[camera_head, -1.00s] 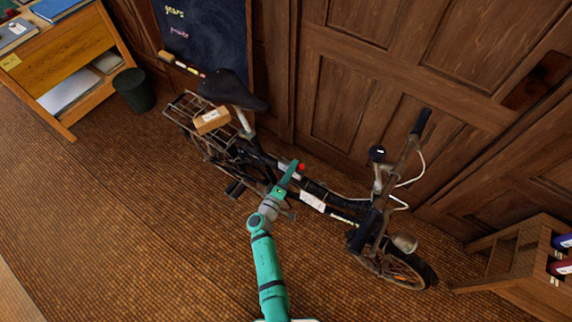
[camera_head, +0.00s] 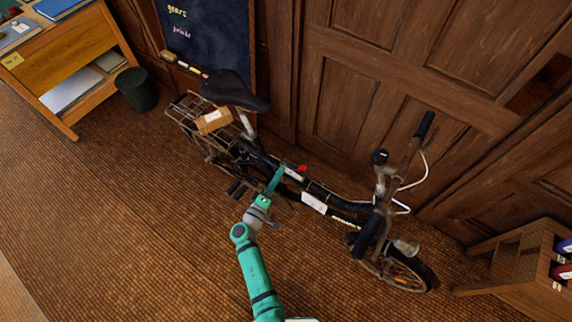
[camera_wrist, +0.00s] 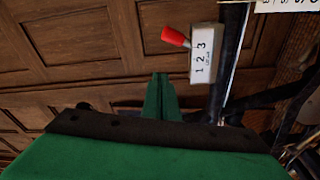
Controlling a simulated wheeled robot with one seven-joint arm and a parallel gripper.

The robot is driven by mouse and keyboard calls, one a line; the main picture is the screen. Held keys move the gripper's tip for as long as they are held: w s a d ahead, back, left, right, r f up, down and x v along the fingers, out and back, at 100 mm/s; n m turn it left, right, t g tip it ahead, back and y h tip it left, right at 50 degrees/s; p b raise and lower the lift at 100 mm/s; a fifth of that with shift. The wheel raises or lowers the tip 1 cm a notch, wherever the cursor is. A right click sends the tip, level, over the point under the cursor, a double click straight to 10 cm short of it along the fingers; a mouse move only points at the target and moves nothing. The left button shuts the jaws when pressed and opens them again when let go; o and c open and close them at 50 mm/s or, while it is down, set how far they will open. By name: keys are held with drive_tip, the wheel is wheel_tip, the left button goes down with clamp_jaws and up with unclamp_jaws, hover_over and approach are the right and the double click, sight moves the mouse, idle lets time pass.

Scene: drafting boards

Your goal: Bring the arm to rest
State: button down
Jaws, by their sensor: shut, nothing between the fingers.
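My gripper (camera_head: 276,179) is at the end of my green arm, close to the middle of the bicycle's frame in the head view. In the wrist view its fingers (camera_wrist: 161,88) are together with nothing between them. The bicycle (camera_head: 330,210) stands upright in front of the wooden wall panels. A small white box with digits (camera_wrist: 205,52) and a red-tipped lever (camera_wrist: 175,37) sits on the bicycle's frame tube, beyond the fingertips and to their right. I cannot tell from the head view how far the fingertips are from the frame.
A wooden desk (camera_head: 92,75) and a dark bin (camera_head: 136,89) are at the upper left. A chalkboard (camera_head: 210,40) leans at the back. A wooden rack (camera_head: 510,268) stands at the lower right. The woven floor at left (camera_head: 110,210) is clear.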

drive_tip(key=v, duration=0.3)
drive_tip(key=shift+s, duration=0.3)
drive_tip(key=s+d+f+m+g+y, duration=0.1)
drive_tip(key=s+d+f+g+y, duration=0.2)
drive_tip(key=s+f, duration=0.6)
drive_tip(key=s+m+g+y, duration=0.2)
drive_tip(key=s+y, duration=0.1)
drive_tip(key=s, duration=1)
drive_tip(key=s+r+m+t+y, duration=0.1)
drive_tip(key=s+r, duration=0.5)
drive_tip(key=r, duration=0.8)
drive_tip(key=s+r+m+t+y, duration=0.1)
drive_tip(key=s+r+m+t, duration=0.2)
drive_tip(key=r, duration=1.1)
drive_tip(key=s+m, duration=0.2)
drive_tip(key=s, duration=0.2)
drive_tip(key=shift+r+m+y, duration=0.2)
drive_tip(key=shift+m+y, duration=0.1)
